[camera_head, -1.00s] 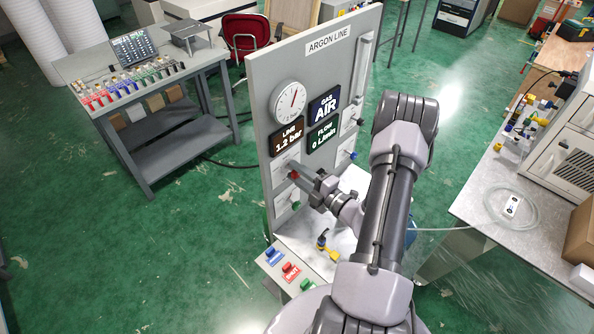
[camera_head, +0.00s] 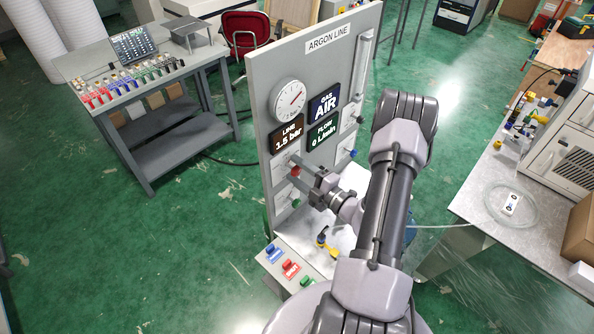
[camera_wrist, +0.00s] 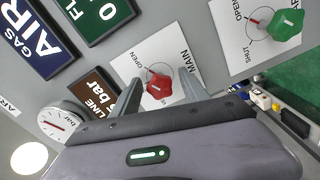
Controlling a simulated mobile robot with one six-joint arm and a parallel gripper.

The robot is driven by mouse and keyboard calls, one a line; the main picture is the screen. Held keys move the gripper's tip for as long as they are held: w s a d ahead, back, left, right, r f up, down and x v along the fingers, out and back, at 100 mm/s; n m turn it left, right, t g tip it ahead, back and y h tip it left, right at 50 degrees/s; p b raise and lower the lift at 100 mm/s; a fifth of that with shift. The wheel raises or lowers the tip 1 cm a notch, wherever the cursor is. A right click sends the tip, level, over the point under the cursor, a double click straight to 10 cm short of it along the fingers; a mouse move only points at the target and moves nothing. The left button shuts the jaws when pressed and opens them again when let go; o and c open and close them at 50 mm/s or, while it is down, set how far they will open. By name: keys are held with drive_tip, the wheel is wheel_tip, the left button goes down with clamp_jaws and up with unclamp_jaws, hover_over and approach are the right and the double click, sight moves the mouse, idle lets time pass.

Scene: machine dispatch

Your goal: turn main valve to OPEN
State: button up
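The main valve has a red knob (camera_wrist: 159,87) on a white plate lettered MAIN, with OPEN at the upper left of its dial in the wrist view. The knob also shows in the head view (camera_head: 295,171), partly covered by my gripper. My gripper (camera_wrist: 160,94) has its two grey fingers apart, one on each side of the knob, with small gaps visible. I cannot tell how deep the fingers reach around it. The LINE display (camera_head: 287,138) reads 1.5 bar. The round gauge (camera_head: 287,99) has its red needle pointing up and right. The knob's exact angle is unclear.
A green knob (camera_wrist: 286,25) on its own OPEN/SHUT plate sits beside the main valve. The GAS display (camera_head: 324,103) reads AIR; the FLOW display (camera_head: 323,132) reads 0 L/min. A blue knob (camera_head: 353,153) is farther right.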

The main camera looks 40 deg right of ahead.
drive_tip(key=s+d+b, duration=0.1)
drive_tip(key=s, duration=1.6)
drive_tip(key=shift+s+d+b, duration=0.15)
drive_tip(key=shift+s+b, duration=0.05)
drive_tip(key=shift+b, duration=0.2)
